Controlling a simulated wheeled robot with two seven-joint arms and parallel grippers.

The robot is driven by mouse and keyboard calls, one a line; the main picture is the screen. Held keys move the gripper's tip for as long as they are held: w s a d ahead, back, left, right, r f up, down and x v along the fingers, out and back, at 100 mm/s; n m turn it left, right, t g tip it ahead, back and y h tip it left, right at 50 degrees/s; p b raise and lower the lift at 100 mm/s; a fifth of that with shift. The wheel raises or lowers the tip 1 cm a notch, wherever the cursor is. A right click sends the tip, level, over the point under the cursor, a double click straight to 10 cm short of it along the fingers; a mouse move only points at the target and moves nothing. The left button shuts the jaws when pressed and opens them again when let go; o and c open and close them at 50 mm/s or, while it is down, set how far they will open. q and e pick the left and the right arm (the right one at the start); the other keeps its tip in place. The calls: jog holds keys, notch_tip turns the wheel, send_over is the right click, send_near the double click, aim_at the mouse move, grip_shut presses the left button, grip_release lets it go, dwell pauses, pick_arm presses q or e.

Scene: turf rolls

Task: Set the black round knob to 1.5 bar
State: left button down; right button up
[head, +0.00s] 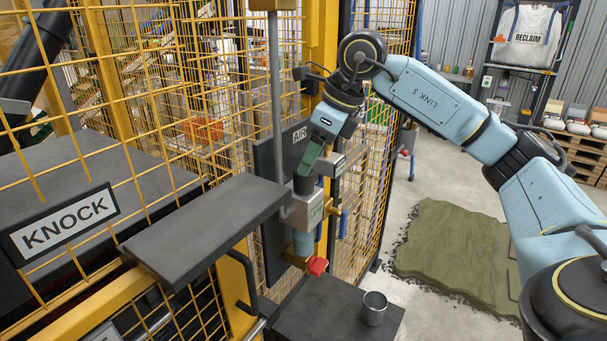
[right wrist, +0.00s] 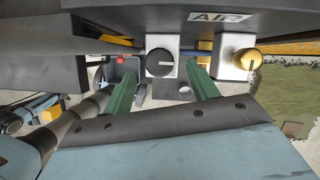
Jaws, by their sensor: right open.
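The black round knob (right wrist: 160,63) sits on a pale block under the AIR board in the right wrist view. A light pointer line on its face runs roughly sideways; I cannot read any bar scale. My right gripper (right wrist: 164,72) is open, its green fingers to either side of the knob, with visible space on both sides. I cannot tell whether the fingertips reach the knob's depth. In the head view my right gripper (head: 310,158) points down at the AIR panel (head: 267,165), and the knob is hard to make out there. My left gripper is not in view.
A brass-yellow knob (right wrist: 248,59) on another pale block is right of the right finger. A red knob (head: 317,266) is low on the unit. A metal cup (head: 374,308) stands on a dark ledge (head: 325,315). A dark shelf (head: 205,230) and yellow mesh fence flank the panel.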

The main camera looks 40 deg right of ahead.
aim_at(304, 181)
jog(key=x, duration=0.5)
jog(key=shift+w+f, duration=0.1)
jog(key=shift+f, duration=0.05)
jog(key=shift+a, duration=0.1)
jog(key=c, duration=1)
jog(key=shift+m+t+h, duration=0.3)
jog(key=shift+m+h, duration=0.2)
jog(key=shift+m, duration=1.1)
jog(key=o, duration=1)
